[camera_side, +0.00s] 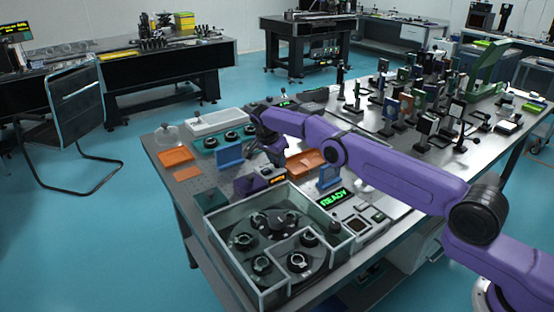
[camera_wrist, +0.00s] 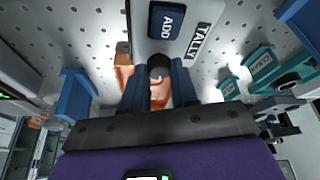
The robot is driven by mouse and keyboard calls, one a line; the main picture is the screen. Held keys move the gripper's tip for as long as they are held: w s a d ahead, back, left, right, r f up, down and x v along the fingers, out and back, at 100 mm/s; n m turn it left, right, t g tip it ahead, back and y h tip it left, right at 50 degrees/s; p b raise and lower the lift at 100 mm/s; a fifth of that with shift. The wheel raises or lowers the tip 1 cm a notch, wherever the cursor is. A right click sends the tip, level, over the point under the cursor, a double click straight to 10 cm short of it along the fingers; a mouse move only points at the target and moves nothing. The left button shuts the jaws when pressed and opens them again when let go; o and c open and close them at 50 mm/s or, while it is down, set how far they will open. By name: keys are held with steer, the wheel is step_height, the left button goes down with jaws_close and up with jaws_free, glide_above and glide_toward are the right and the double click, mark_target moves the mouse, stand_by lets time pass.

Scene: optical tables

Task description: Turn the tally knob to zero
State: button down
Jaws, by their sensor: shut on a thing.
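In the wrist view, a dark round knob (camera_wrist: 159,66) sits between the two fingers of my gripper (camera_wrist: 159,78), which are shut on it. The knob is beside a pale panel bearing a blue ADD button (camera_wrist: 167,20) and a black TALLY label (camera_wrist: 199,40). I take it for the tally knob. The knob's pointer or reading cannot be made out. In the side view, my gripper (camera_side: 274,158) reaches down over the perforated table, and the arm hides the knob. A small orange-lit display (camera_side: 278,180) is just below it; its digits are not legible.
A glass-walled case (camera_side: 230,243) with several dark round parts stands in front. A green READY display (camera_side: 334,199) is to its right. Blue upright plates (camera_side: 229,157) and orange trays (camera_side: 175,157) are close around the gripper. Several optical mounts (camera_side: 425,125) crowd the table's right.

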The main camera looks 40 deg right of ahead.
steer(key=c, duration=1.1)
jaws_free()
steer(key=shift+c, duration=0.2)
steer(key=shift+r, duration=0.1)
steer(key=v, duration=1.1)
steer(key=shift+r, duration=0.4)
steer(key=shift+s+a, duration=0.1)
steer(key=shift+s, duration=0.05)
